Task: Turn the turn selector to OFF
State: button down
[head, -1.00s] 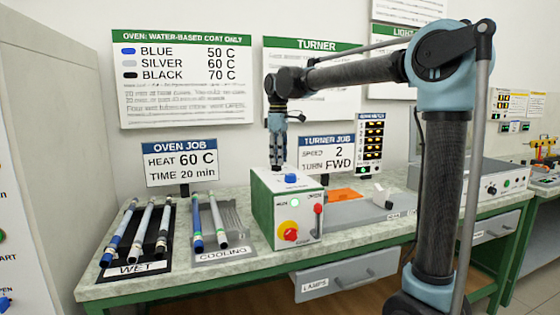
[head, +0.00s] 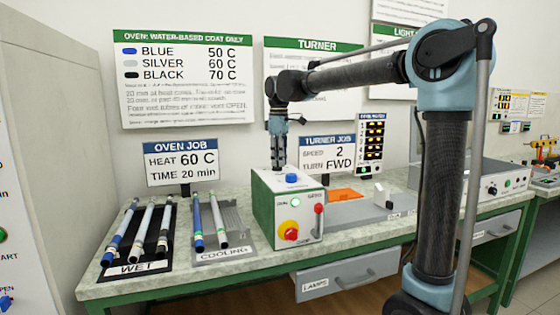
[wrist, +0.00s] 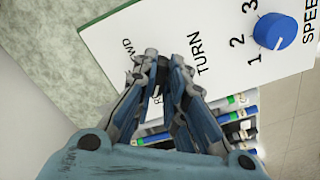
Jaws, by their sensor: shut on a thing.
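The turn selector sits on the white top face of the turner box (head: 268,215), by the word TURN in the wrist view. My gripper (wrist: 163,62) is shut on it, and the fingers hide nearly all of it. FWD shows beside the fingertips and part of a label starting with R shows below them. In the head view my gripper (head: 278,165) reaches straight down behind the blue speed knob (head: 291,178). The speed knob also shows in the wrist view (wrist: 274,31), clear of my fingers.
Rods lie in the WET rack (head: 124,268) and COOLING rack (head: 224,254) to the left. The TURNER JOB sign (head: 327,141) reads speed 2, turn FWD.

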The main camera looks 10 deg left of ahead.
jog(key=shift+w, duration=0.2)
jog(key=m, duration=0.5)
jog(key=shift+s+r, duration=0.1)
jog(key=m, duration=0.5)
jog(key=shift+s+a+m, duration=0.1)
jog(key=shift+m, duration=0.2)
jog(key=c, duration=1.6)
grip_release()
jog(key=shift+c, duration=0.2)
jog(key=shift+s, duration=0.1)
